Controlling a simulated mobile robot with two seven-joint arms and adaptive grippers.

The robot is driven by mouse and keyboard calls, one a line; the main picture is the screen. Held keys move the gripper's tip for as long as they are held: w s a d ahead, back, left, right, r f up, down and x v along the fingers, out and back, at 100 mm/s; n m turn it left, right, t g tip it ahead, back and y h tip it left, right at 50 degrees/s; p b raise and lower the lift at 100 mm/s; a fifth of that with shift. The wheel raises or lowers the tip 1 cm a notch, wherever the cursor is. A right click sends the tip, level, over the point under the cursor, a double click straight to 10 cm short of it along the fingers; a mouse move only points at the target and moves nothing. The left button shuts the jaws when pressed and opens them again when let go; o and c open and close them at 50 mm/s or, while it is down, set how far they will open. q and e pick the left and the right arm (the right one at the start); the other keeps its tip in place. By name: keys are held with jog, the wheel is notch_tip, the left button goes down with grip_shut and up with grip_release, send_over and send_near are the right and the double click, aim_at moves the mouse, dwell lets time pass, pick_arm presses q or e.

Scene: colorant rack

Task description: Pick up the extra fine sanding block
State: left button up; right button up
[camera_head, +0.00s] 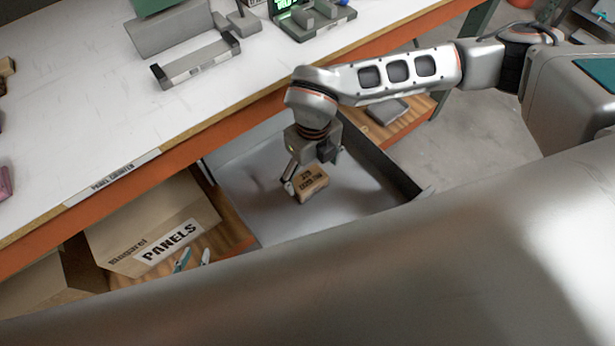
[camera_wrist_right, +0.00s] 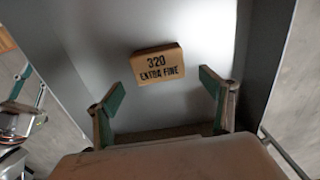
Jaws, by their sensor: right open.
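The extra fine sanding block (camera_head: 312,184) is a small tan block with dark lettering, lying in a grey open drawer or tray (camera_head: 255,228). In the right wrist view the block (camera_wrist_right: 157,65) reads "320 EXTRA FINE". My right gripper (camera_head: 307,171) is over the tray, close to the block. In the right wrist view the gripper (camera_wrist_right: 160,88) has its teal-padded fingers spread and empty, with the block just beyond the tips and between their lines. My left gripper (camera_head: 192,259) shows only two spread teal fingertips near the panels box; the rest is hidden behind my arm.
A cardboard box marked "PANELS" (camera_head: 150,225) stands left of the tray. The white counter (camera_head: 100,100) with an orange edge runs above it. The tray's grey side walls rise around the block. Bare tray floor surrounds the block.

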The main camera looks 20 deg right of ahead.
aim_at(310, 180)
jog(key=f, duration=0.5)
jog(key=shift+w+a+f, duration=0.15)
jog(key=shift+w+f, duration=0.05)
jog(key=shift+f, duration=0.15)
jog(key=c, duration=1.2)
